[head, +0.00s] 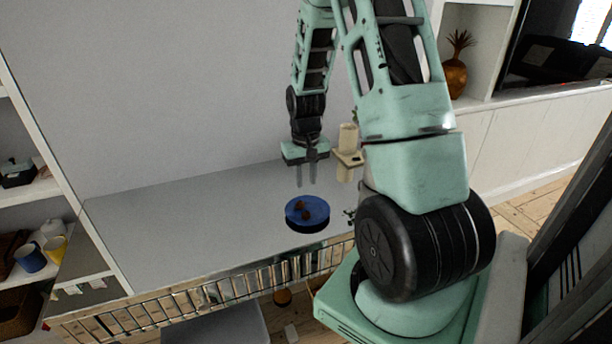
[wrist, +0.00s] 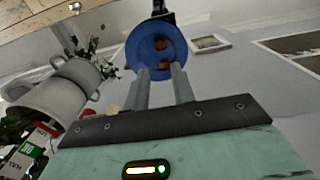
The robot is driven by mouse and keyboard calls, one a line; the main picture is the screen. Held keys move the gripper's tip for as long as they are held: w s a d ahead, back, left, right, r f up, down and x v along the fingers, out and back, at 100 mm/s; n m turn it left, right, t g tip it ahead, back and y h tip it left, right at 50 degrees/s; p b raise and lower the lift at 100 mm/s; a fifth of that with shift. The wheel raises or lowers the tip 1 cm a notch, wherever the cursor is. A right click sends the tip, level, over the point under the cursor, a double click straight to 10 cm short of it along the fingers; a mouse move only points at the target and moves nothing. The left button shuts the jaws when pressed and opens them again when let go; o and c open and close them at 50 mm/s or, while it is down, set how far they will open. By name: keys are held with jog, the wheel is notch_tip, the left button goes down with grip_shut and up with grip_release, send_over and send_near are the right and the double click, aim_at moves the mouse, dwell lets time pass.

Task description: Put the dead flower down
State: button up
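My gripper (head: 306,184) hangs above the grey counter, just behind and above a round blue dish (head: 320,209). Its two fingers are apart with nothing visible between them. The blue dish holds small brown lumps (head: 303,207). In the wrist view my gripper (wrist: 160,72) shows open, with the dish (wrist: 139,49) beyond the fingertips and two brown lumps (wrist: 161,43) on it. I cannot make out a dead flower for certain. A sprig with dark leaves (wrist: 88,47) shows beside pale pots in the wrist view.
A cream object (head: 347,151) stands on the counter right of my gripper, partly hidden by my arm. Pale pots (wrist: 70,98) show at left in the wrist view. The counter (head: 180,225) left of the dish is clear. Shelves with cups (head: 30,258) stand at far left.

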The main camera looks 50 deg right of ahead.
jog(key=a+r+n, duration=0.3)
jog(key=a+r, duration=0.1)
jog(key=a, duration=0.9)
jog(key=a+r+n, duration=0.4)
jog(key=a, duration=0.8)
jog(key=s+a+r+n, duration=0.4)
jog(key=s+a+n, duration=0.3)
jog(key=s+a, duration=0.9)
jog(key=shift+y, duration=0.3)
jog(key=shift+d, duration=0.15)
